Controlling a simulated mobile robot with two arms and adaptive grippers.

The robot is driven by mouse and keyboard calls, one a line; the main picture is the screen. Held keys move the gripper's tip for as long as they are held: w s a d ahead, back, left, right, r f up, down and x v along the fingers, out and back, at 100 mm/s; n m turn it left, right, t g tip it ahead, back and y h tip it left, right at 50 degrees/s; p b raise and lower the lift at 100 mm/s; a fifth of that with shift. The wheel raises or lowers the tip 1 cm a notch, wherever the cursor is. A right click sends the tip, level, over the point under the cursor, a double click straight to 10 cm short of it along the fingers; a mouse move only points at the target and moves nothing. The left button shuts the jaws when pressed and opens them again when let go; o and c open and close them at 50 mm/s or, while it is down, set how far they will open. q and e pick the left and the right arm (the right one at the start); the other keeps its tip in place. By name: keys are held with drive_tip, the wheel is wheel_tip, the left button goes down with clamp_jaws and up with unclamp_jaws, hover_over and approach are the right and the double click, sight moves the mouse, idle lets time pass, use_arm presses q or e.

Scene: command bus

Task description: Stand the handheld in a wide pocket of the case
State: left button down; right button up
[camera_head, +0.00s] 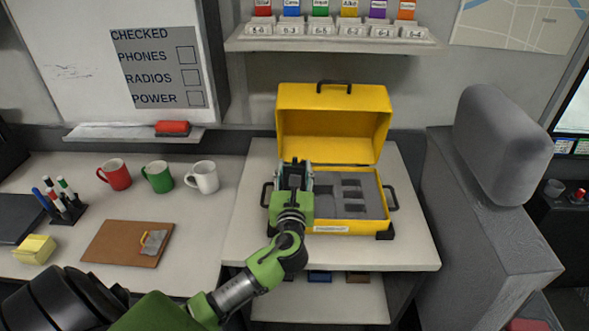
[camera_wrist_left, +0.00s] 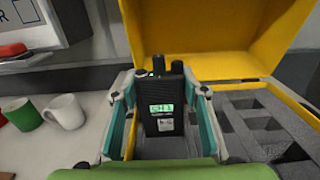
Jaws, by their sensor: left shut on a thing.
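The yellow case (camera_head: 351,228) stands open on the white side table, its lid raised at the back. Its grey foam (camera_head: 373,190) has several pockets, wide and small. My left gripper (camera_head: 295,168) is over the left part of the case. In the left wrist view it is shut on the black handheld (camera_wrist_left: 162,105), which is upright with its stub antenna and knob up and a lit green screen facing the camera. Grey foam shows below the handheld, but its lower end is hidden, so I cannot tell whether it is in a pocket. My right gripper is not in view.
Red (camera_head: 116,174), green (camera_head: 158,176) and white (camera_head: 203,177) mugs stand on the counter at left, with a clipboard (camera_head: 128,243) in front. A grey seat (camera_head: 503,145) is at right. The raised lid (camera_head: 333,122) stands behind my left gripper.

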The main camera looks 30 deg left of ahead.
use_arm(q)
drive_tip(key=shift+f, duration=0.5)
idle(0.5)
drive_tip(key=c, duration=1.2)
unclamp_jaws()
drive_tip(key=shift+o, duration=0.2)
drive_tip(key=shift+d+f, duration=0.1)
drive_tip(key=shift+f, duration=0.05)
drive_tip(key=v, duration=1.2)
